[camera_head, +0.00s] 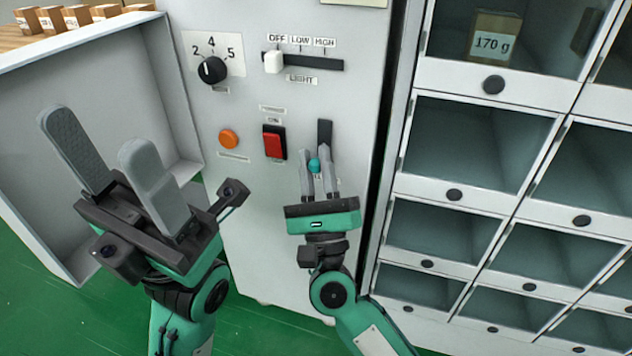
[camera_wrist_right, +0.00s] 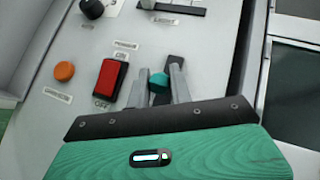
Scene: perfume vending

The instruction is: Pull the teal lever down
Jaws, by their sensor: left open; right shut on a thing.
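The teal lever knob (camera_head: 314,166) sits at the lower part of a dark vertical slot (camera_head: 324,133) on the grey panel. The slot shows above the knob. My right gripper (camera_head: 316,168) is shut on the knob, with one finger on each side. The teal knob also shows between the fingers in the right wrist view (camera_wrist_right: 158,88). The lever's stem is hidden. My left gripper (camera_head: 100,145) is open and empty, in front of the white open bin at the left, away from the lever.
Left of the lever are a red rocker switch (camera_head: 273,143) and an orange button (camera_head: 229,139). Above are a black dial (camera_head: 212,70) and a white light slider (camera_head: 273,62). Clear-doored compartments (camera_head: 470,140) stand at the right. An open white bin (camera_head: 180,100) stands at the left.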

